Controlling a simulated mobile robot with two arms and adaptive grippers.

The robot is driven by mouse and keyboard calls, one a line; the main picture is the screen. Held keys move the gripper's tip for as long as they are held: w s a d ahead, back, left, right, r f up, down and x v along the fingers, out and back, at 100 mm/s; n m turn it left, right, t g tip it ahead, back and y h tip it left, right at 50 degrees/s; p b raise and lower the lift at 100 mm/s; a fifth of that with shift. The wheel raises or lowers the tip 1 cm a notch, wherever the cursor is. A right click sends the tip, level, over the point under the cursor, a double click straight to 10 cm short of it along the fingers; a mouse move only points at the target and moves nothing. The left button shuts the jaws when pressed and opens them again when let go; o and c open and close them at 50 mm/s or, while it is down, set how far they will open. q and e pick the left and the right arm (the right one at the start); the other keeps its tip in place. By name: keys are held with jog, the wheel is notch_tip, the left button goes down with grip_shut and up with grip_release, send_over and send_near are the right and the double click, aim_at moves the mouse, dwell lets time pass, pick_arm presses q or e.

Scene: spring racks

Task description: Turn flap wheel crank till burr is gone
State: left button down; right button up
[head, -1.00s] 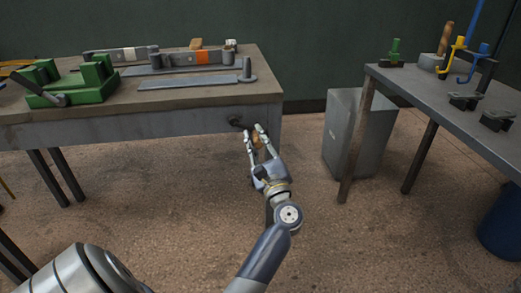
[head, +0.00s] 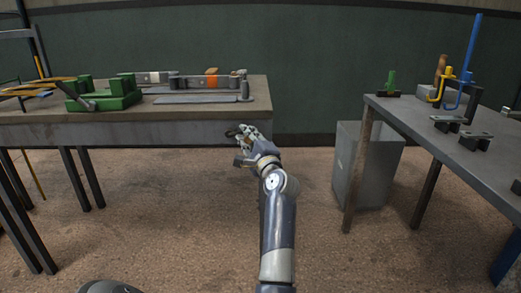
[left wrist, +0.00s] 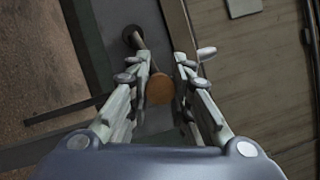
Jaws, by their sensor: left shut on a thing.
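My left gripper (head: 243,139) is at the front side of the left bench, near its right corner. It is shut on the crank's round brown handle (left wrist: 160,89), which sits between the fingers in the left wrist view. The crank's grey arm (left wrist: 141,46) runs from the handle to a dark round hub (left wrist: 131,35) on the bench side. In the head view the gripper hides most of the crank. I cannot make out the flap wheel or a burr for certain. My right gripper is not in view.
The left bench (head: 150,131) carries a green fixture (head: 104,93), a flat grey bar (head: 195,99) and spring parts at the back. A grey bin (head: 366,165) stands beside the right table (head: 440,135), which holds hooks and small clamps. The floor between is clear.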

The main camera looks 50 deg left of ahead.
pick_arm(q)
jog(key=r+n, duration=0.1)
jog(key=n+h, duration=0.1)
jog(key=shift+s+a+r+n+g, duration=0.2)
jog(key=shift+r+n+g, duration=0.1)
jog(key=shift+r+n, duration=0.1)
jog(key=shift+s+a+r+n+h, duration=0.2)
jog(key=shift+r+n, duration=0.1)
jog(key=shift+n, duration=0.3)
jog(key=shift+s+a+r+n+h, duration=0.1)
jog(key=shift+r+n+h, duration=0.15)
jog(key=shift+n, duration=0.35)
